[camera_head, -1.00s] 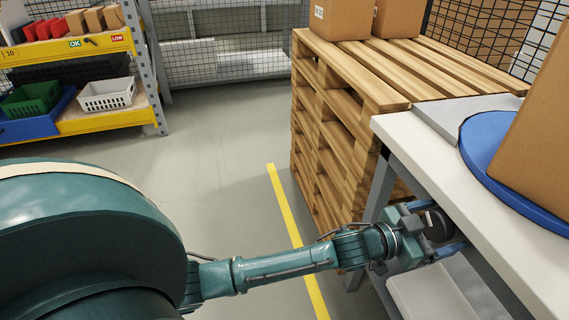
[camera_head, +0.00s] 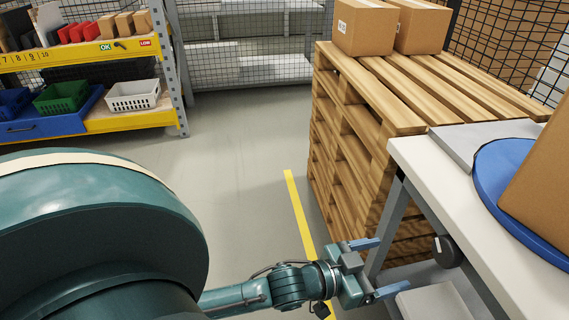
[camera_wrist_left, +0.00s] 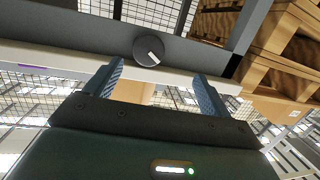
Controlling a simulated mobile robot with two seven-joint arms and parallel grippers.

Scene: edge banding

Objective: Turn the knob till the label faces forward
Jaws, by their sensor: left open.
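The knob (camera_head: 447,250) is a dark round disc under the front edge of the white worktop (camera_head: 425,165). In the left wrist view the knob (camera_wrist_left: 148,52) shows a white mark pointing to the lower right. My left gripper (camera_head: 394,265) is open and empty, to the left of the knob and apart from it. In the wrist view its two blue fingers (camera_wrist_left: 160,75) point towards the knob with a gap. A brown box (camera_head: 542,185) stands on a blue turntable (camera_head: 490,178) on the worktop. No label shows on the box's visible part.
A wooden pallet stack (camera_head: 350,140) with cardboard boxes (camera_head: 392,27) stands behind the worktop. A shelf rack (camera_head: 75,75) with bins is at the far left. The grey floor with a yellow line (camera_head: 295,205) is clear between them.

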